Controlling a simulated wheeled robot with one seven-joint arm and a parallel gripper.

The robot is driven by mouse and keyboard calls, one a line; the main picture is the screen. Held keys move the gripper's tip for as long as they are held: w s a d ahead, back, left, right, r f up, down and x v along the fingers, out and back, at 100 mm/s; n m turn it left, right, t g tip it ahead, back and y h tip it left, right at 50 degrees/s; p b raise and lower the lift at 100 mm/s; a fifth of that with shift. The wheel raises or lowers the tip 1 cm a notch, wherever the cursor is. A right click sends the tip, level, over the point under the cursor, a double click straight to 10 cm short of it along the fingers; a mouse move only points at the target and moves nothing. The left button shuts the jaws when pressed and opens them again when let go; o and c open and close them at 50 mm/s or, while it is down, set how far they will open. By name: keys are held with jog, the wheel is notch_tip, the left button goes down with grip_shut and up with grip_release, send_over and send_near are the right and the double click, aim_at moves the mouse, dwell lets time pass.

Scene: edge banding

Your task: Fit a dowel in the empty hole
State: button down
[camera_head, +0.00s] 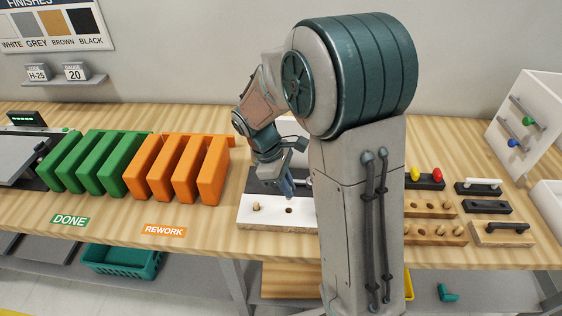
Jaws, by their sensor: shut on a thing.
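A white board (262,221) lies on the bench with its pale wooden edge facing me. A wooden dowel (256,206) stands upright in its left part. A dark empty hole (289,210) is to the right of that dowel. My gripper (287,193) points down just above the hole, apart from the board as far as I can tell. It is shut on a dowel, which is mostly hidden by the fingers. My arm hides the right end of the board.
Wooden blocks with several dowels and holes (437,232) lie right of my arm, beside dark trays and handles (502,228). Orange REWORK racks (178,168) and green DONE racks (98,162) stand left. A white drawer unit (527,115) stands far right.

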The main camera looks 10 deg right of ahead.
jog(key=b, duration=0.4)
send_over(293, 211)
jog(key=a, duration=0.2)
jog(key=shift+w+d+f, duration=0.1)
jog(key=shift+w+f, duration=0.1)
jog(key=shift+f, duration=1.1)
jog(key=shift+w+d+f, duration=0.1)
jog(key=shift+w+f, duration=0.1)
jog(key=shift+f, duration=1.05)
jog(key=shift+s+d+f+b, duration=0.1)
jog(key=shift+f+b, duration=0.75)
jog(key=shift+f, duration=0.55)
jog(key=c, duration=1.4)
grip_release()
jog(key=shift+o, duration=0.2)
jog(key=shift+r, duration=0.1)
jog(key=shift+r+p, duration=2.1)
jog(key=shift+r, duration=0.35)
